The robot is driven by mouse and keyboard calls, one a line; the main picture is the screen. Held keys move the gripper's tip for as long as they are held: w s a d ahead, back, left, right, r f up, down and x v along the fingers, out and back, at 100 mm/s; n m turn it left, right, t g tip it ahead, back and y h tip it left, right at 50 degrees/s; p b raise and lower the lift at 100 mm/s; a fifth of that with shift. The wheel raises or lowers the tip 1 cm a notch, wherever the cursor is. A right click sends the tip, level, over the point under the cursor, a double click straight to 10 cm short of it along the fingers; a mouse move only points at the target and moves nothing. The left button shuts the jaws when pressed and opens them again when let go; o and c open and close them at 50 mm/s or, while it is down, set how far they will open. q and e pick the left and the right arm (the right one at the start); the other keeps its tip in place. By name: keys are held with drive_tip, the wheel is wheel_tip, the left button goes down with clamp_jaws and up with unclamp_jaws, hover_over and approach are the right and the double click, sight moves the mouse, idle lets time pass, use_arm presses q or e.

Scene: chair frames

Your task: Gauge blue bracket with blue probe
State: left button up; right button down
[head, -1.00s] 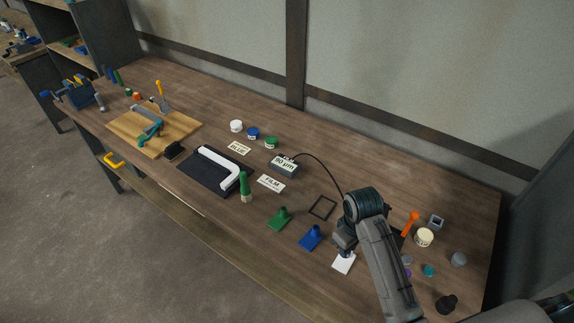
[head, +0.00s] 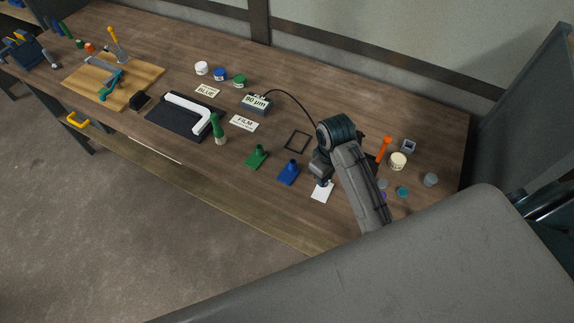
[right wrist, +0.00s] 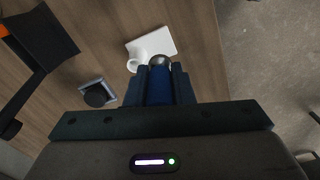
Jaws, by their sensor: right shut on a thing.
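My right gripper (head: 321,178) is low over the bench near the white bracket-like piece (head: 321,192). In the right wrist view its fingers (right wrist: 160,80) are shut on the blue probe (right wrist: 158,86), a blue cylinder with a silver round tip. The tip overlaps the white piece (right wrist: 152,46) in the picture; I cannot tell whether they touch. The blue bracket (head: 288,173), a flat plate with a short post, stands on the bench left of the gripper. The gauge box (head: 256,104) reads 90 µm, and a black cable runs from it behind my right arm. My left gripper is out of view.
A green bracket (head: 257,156) stands left of the blue one. A dark square frame (head: 298,141) lies behind. Cream (head: 398,161) and teal (head: 402,191) items and an orange-handled tool (head: 384,149) are right of my arm.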

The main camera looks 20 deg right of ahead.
idle(0.5)
drive_tip(key=w+a+f, duration=0.1)
drive_tip(key=w+a, duration=0.1)
drive_tip(key=w, duration=0.1)
drive_tip(key=w+a+f, duration=0.1)
drive_tip(key=w+a, duration=0.2)
drive_tip(key=w+a+f, duration=0.1)
drive_tip(key=w+a, duration=0.1)
drive_tip(key=w, duration=0.1)
drive_tip(key=shift+w+a+f, duration=0.25)
drive_tip(key=shift+w+f, duration=0.05)
drive_tip(key=shift+f, duration=1.15)
drive_tip(key=shift+f, duration=0.55)
idle(1.2)
wheel_tip(320, 180, up, 7)
idle(0.8)
